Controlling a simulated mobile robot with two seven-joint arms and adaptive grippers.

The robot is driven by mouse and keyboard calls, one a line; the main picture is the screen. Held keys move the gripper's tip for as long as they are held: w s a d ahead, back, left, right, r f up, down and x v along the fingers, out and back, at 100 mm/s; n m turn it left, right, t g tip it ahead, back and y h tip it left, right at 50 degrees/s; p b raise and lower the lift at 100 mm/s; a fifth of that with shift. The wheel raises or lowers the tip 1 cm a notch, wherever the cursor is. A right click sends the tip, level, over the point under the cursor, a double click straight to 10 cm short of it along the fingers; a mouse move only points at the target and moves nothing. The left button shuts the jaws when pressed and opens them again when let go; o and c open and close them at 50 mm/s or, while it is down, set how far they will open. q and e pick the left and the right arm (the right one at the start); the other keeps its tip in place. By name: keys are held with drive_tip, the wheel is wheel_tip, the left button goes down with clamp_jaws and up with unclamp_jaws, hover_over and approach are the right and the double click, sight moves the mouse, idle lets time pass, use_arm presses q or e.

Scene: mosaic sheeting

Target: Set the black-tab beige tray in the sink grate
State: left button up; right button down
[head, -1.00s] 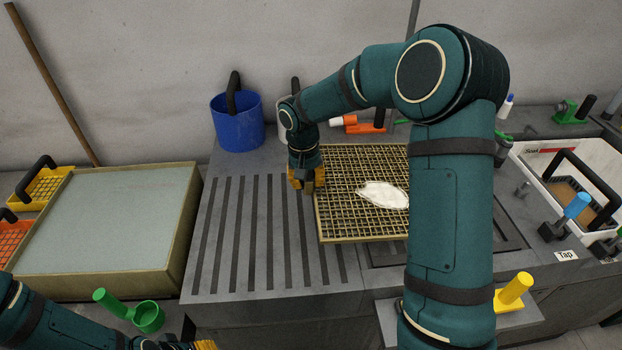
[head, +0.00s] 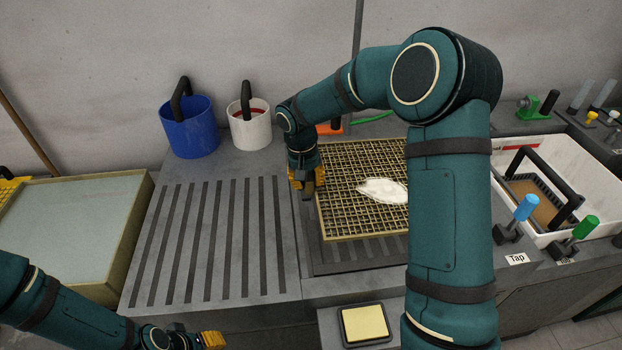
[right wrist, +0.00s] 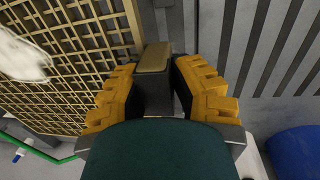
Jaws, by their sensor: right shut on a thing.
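The beige mesh tray (head: 335,228) is a square lattice with a white irregular patch (head: 383,190) on it; my right arm hides its right side. It is over the dark recessed sink grate (head: 345,262), whose front and left edges show past it. I cannot tell whether it touches the grate. My right gripper (head: 308,180) is at the tray's left edge, shut on its black tab. The right wrist view shows the tab (right wrist: 154,92) between the yellow fingers, with the mesh (right wrist: 75,60) beside it. My left gripper (head: 212,341) is at the bottom edge, its jaws unclear.
A slotted drainboard (head: 150,270) is left of the tray. A blue bucket (head: 190,130) and a white bucket (head: 249,128) stand behind. A white basin (head: 590,165) and blue-handled tap (head: 525,208) are at right. A yellow pad (head: 366,323) lies in front.

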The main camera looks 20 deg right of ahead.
sight(311, 211)
drive_tip(key=shift+d, duration=0.25)
drive_tip(key=shift+a, duration=0.1)
idle(0.3)
drive_tip(key=shift+f+b, duration=0.95)
drive_tip(key=shift+f, duration=0.35)
drive_tip(key=shift+f+b, duration=0.65)
drive_tip(key=shift+f, duration=0.3)
drive_tip(key=shift+f+b, duration=1.55)
drive_tip(key=shift+f, duration=0.7)
drive_tip(key=c, duration=0.8)
unclamp_jaws()
drive_tip(key=r, duration=0.4)
drive_tip(key=a+r, duration=0.1)
drive_tip(key=r, duration=0.7)
drive_tip(key=shift+w+a, duration=0.15)
drive_tip(key=shift+a, duration=0.05)
